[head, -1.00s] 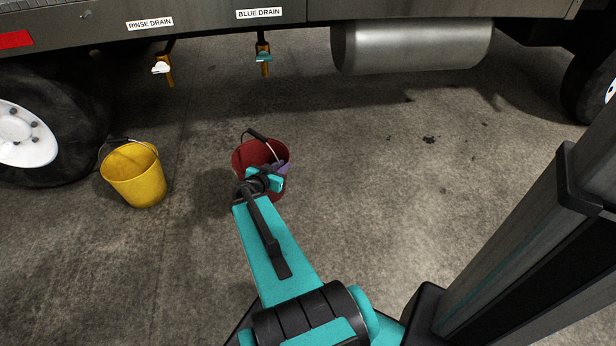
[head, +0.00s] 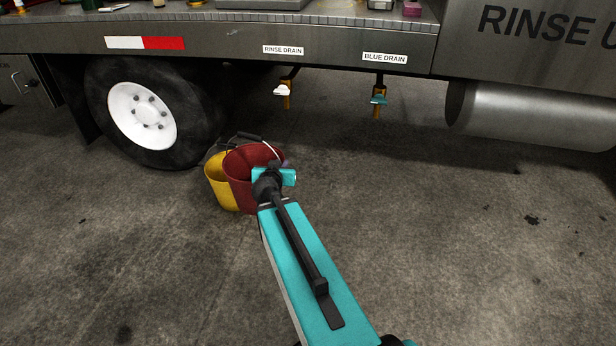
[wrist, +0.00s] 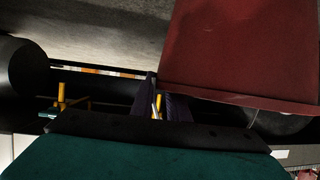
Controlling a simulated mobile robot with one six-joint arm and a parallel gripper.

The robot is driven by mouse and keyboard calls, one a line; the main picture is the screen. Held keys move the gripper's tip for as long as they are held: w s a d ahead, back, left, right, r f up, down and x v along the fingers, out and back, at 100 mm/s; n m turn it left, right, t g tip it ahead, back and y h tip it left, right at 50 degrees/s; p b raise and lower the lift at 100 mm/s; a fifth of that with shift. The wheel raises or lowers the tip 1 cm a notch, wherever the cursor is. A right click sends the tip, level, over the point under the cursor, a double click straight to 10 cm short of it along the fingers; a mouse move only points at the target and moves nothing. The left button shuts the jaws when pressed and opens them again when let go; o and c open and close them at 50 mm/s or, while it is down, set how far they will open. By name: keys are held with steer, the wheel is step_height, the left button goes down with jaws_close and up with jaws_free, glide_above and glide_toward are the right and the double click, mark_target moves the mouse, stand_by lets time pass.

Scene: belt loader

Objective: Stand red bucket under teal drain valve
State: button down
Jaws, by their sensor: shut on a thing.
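The red bucket (head: 246,180) hangs upright at my gripper (head: 285,163), which is shut on it near the rim. The bucket's side also fills the upper right of the wrist view (wrist: 240,50), with the purple fingers (wrist: 160,98) beside it. My wrist hides part of the bucket in the head view, and I cannot tell how far its base is from the floor. The teal drain valve (head: 379,99) hangs under the truck bed below the BLUE DRAIN label (head: 385,58), to the right of the bucket and farther back. The floor below the valve looks bare.
A yellow bucket (head: 216,187) stands behind the red one, partly hidden. A white-handled valve (head: 282,92) hangs left of the teal one. A truck wheel (head: 150,115) is at left, a metal tank (head: 530,115) at right. Open floor (head: 450,220) lies at right.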

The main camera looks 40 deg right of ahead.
steer(key=w+a+r+n+t+y, duration=0.1)
steer(key=w+a+r+n+y, duration=0.2)
steer(key=a+r, duration=0.4)
steer(key=w+a+r+n+t+y, duration=0.1)
steer(key=w+a+r+n+y, duration=0.2)
steer(key=a+r, duration=0.4)
steer(key=w+a+r+n+t+y, duration=0.2)
steer(key=a+r, duration=0.5)
steer(key=a, duration=1)
steer(key=shift+w+a+r+n+y, duration=0.35)
steer(key=shift+w+y, duration=0.35)
steer(key=shift+w, duration=0.55)
steer(key=shift+a, duration=0.2)
